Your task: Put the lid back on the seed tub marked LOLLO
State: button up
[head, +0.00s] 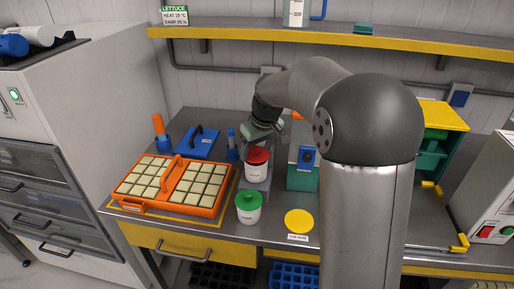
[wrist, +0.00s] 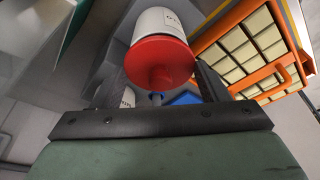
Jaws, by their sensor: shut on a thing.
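A white tub (head: 256,172) stands on a grey block on the bench. A red lid (head: 257,155) is at its top; I cannot tell whether it is seated or just above the rim. In the wrist view the red lid (wrist: 160,62) lies between my fingers, with the white tub (wrist: 158,22) beyond it. My gripper (head: 260,142) is shut on the red lid, seen from above it. A second white tub (head: 248,215) with a green lid (head: 248,199) stands in front. The tub labels are too small to read.
An orange seed tray (head: 126,196) lies to the left, with a blue board (head: 198,146) behind it. A yellow disc (head: 298,221) lies on the bench front, right of the green-lidded tub. A teal box (head: 300,180) stands right of the grey block (head: 262,187). A yellow-edged shelf (head: 225,37) runs above.

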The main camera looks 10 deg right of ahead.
jog(key=shift+f+b, duration=0.35)
jog(key=shift+f, duration=0.2)
dwell(0.4)
jog(key=o, duration=1.1)
jog(key=shift+o, duration=0.3)
jog(key=shift+r, duration=0.15)
jog(key=shift+r+p, duration=1.85)
jog(key=shift+r, duration=0.55)
grip_shut()
jog(key=shift+f, duration=0.25)
